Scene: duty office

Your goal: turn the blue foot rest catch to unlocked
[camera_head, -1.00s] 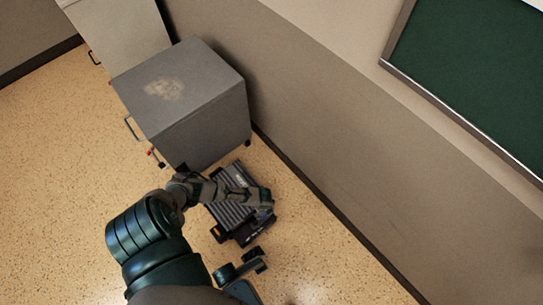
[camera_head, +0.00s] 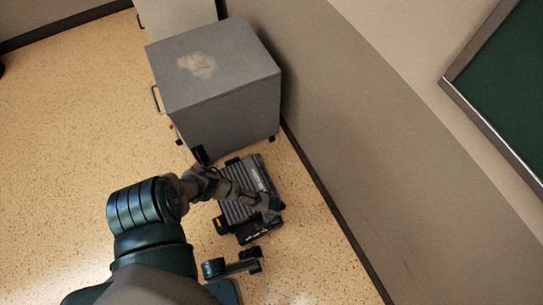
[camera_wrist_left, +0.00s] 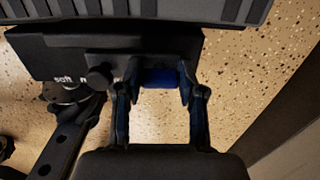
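The dark ribbed foot rest (camera_head: 238,210) lies on the floor beside the grey cabinet, partly covered by my left arm in the head view. In the wrist view its ribbed top (camera_wrist_left: 150,9) is at the upper edge, above a black housing (camera_wrist_left: 55,50) with a "soft" label and a round knob (camera_wrist_left: 100,76). The blue catch (camera_wrist_left: 160,78) shows below the housing. My left gripper (camera_wrist_left: 160,88) has its fingers apart, one on each side of the catch; I cannot tell whether they touch it.
The grey cabinet (camera_head: 215,85) stands behind the foot rest against the wall (camera_head: 340,120). A green board (camera_head: 505,100) hangs at the right. The speckled floor (camera_head: 75,140) is open on the left.

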